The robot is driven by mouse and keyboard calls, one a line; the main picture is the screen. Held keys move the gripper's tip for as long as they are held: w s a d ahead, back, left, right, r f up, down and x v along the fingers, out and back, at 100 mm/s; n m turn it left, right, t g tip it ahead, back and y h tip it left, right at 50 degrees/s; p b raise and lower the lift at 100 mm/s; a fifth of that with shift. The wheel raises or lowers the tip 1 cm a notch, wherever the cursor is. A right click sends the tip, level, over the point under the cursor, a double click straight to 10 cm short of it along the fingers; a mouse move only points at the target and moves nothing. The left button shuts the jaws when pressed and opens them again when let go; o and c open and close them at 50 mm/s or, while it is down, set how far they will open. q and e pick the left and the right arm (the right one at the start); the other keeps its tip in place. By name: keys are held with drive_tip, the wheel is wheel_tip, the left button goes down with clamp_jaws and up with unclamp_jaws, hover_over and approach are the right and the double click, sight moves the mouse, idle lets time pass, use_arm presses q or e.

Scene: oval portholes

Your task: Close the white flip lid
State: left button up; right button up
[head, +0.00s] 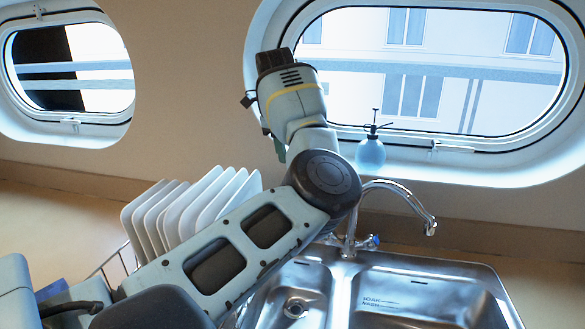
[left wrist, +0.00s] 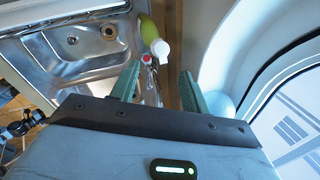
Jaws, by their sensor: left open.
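In the left wrist view a yellow-green bottle (left wrist: 149,29) stands by the sink's edge. Its white lid (left wrist: 160,49) shows at the bottle's near end; I cannot tell how far the lid is tilted open. My left gripper (left wrist: 157,82) is open and empty, its two green fingers apart. The lid appears just beyond the fingertips, between their lines, and not touched. In the head view my left arm is raised in front of the window wall, and it seems to hide the bottle and most of the gripper. My right gripper is not in view.
A chrome faucet (head: 398,190) stands behind the steel sink (head: 425,283). A blue spray bottle (head: 370,153) is on the sill of the right porthole (head: 440,65). White plates (head: 190,207) stand in a rack left of the sink. The sink's basins look empty.

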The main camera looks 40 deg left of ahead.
use_arm(q)
drive_tip(key=shift+x, duration=3.6)
drive_tip(key=shift+w+a, duration=0.1)
clamp_jaws()
